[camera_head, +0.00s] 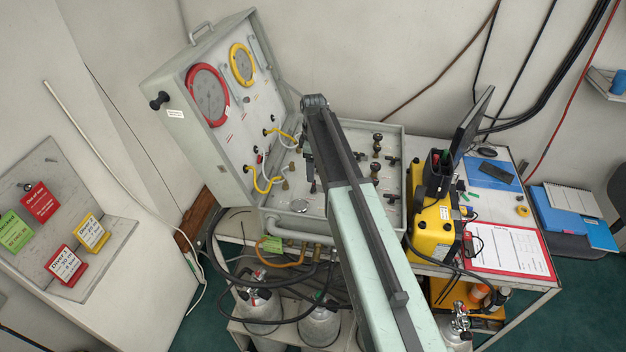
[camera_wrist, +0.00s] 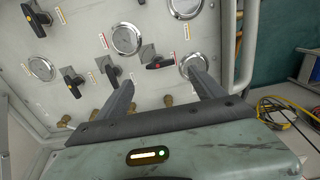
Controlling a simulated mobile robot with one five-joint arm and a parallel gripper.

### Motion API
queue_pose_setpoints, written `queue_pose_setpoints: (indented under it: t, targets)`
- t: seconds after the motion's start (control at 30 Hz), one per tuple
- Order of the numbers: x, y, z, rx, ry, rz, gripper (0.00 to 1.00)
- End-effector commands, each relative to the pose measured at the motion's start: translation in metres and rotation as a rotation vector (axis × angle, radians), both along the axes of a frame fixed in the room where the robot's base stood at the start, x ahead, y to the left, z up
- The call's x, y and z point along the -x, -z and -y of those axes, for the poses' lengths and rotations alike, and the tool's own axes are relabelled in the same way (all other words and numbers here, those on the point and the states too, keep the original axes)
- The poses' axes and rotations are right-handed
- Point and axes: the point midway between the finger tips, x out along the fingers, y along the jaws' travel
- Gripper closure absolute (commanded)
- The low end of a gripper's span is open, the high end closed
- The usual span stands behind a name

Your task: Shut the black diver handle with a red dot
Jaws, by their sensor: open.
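The wrist view shows a pale panel with several black handles. I cannot tell for sure whether that mark is the red dot. Other black handles sit at left: one upright (camera_wrist: 111,71), one lower (camera_wrist: 74,84) and one at top left (camera_wrist: 37,16). My gripper (camera_wrist: 161,82) is open and empty, with its fingers apart over the panel's lower edge. The head view does not show my gripper; my arm covers part of the panel there.
In the head view, the open case has a red-ringed gauge (camera_head: 207,95) and a yellow-ringed gauge (camera_head: 242,64) in its raised lid. A yellow box (camera_head: 434,228) stands close at its right. Cylinders (camera_head: 320,326) and hoses are below. Grey pipes (camera_wrist: 247,45) border the panel.

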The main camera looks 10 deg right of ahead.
Motion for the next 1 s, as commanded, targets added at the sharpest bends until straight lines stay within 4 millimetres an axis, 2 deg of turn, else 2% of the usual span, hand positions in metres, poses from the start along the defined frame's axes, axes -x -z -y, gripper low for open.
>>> queue_pose_setpoints:
  t: [0.43, 0.53, 0.77, 0.8, 1.0]
  targets:
    - [0.000, 0.071, 0.000, 0.000, 0.000, 0.000, 0.22]
    - [0.000, 0.077, 0.000, 0.000, 0.000, 0.000, 0.22]
    - [0.000, 0.075, 0.000, 0.000, 0.001, 0.000, 0.22]
    - [0.000, 0.075, 0.001, 0.000, 0.001, 0.000, 0.25]
    - [0.000, 0.075, 0.001, 0.000, 0.001, 0.000, 0.80]
